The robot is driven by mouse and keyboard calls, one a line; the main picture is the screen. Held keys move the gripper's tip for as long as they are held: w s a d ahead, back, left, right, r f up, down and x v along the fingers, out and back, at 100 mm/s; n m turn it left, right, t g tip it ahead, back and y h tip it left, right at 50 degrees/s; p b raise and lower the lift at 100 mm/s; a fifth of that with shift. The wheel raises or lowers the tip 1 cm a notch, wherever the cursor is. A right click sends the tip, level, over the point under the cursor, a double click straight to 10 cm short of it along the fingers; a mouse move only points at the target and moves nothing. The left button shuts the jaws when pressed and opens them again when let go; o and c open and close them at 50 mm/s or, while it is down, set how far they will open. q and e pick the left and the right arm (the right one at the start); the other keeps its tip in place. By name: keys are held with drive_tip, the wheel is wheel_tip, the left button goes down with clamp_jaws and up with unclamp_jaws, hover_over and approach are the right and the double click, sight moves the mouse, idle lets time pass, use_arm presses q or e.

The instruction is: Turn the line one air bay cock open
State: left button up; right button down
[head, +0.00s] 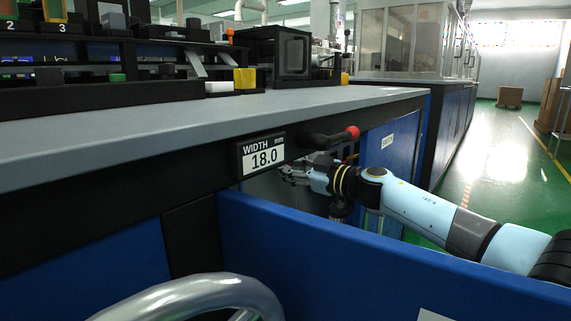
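My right gripper (296,174) reaches in from the right, below the bench edge and behind the top of the blue panel. Its fingers are small and dark, and I cannot tell how far apart they are. A dark upright fitting with a brass-coloured part (341,208) shows just below my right wrist. I cannot tell whether it belongs to the air bay cock. No cock handle shows clearly; the blue panel and my arm hide much of the bay. My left gripper is not in view.
A black lever with a red knob (352,132) sticks out under the bench edge, just above my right gripper. A width display (263,156) reads 18.0 mm. Green floor lies right.

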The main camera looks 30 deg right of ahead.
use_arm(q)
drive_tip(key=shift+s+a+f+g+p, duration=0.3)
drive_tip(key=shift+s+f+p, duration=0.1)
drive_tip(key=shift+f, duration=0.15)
use_arm(e)
drive_tip(key=shift+d+r+n, duration=0.1)
drive_tip(key=shift+d+n, duration=0.2)
drive_tip(key=shift+n, duration=0.5)
drive_tip(key=c, duration=1.3)
unclamp_jaws()
drive_tip(key=v, duration=1.2)
